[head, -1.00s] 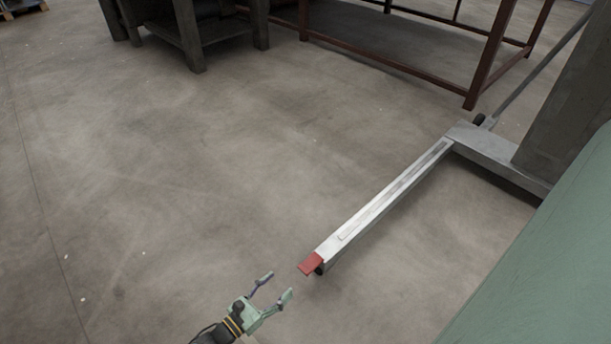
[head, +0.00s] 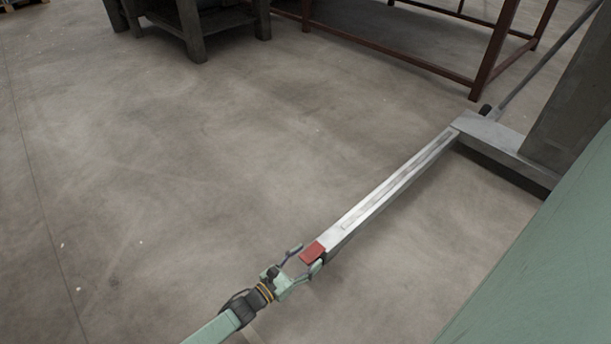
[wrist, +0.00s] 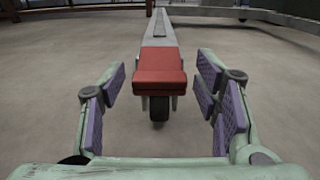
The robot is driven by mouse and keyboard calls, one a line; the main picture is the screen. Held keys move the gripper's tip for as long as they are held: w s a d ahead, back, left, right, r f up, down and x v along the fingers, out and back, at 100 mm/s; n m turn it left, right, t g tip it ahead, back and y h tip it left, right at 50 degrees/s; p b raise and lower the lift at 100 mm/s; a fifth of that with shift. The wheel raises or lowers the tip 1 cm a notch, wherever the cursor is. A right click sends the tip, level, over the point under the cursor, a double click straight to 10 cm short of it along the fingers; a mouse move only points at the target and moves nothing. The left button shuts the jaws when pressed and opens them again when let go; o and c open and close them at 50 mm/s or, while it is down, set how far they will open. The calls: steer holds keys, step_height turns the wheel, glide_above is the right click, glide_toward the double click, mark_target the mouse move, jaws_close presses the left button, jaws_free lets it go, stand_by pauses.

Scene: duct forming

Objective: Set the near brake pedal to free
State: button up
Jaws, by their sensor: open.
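The near brake pedal is a red block (head: 313,252) at the near end of a long grey metal leg (head: 385,191). In the wrist view the red pedal (wrist: 159,85) sits in the middle, above a dark caster wheel (wrist: 159,108). My gripper (head: 306,259) is open, with one finger to each side of the pedal in the head view. In the wrist view my gripper (wrist: 160,92) shows gaps between its purple pads and both sides of the pedal. I cannot tell whether the fingertips reach past its front face.
The leg joins a grey crossbeam (head: 490,135) at the right, with a dark upright above it. A red-brown frame (head: 400,62) and a dark workbench (head: 195,30) stand at the back. A green surface (head: 540,270) fills the lower right. The floor at the left is clear.

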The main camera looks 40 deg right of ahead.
steer(key=shift+d, duration=0.1)
steer(key=shift+c, duration=0.3)
jaws_close()
stand_by(0.4)
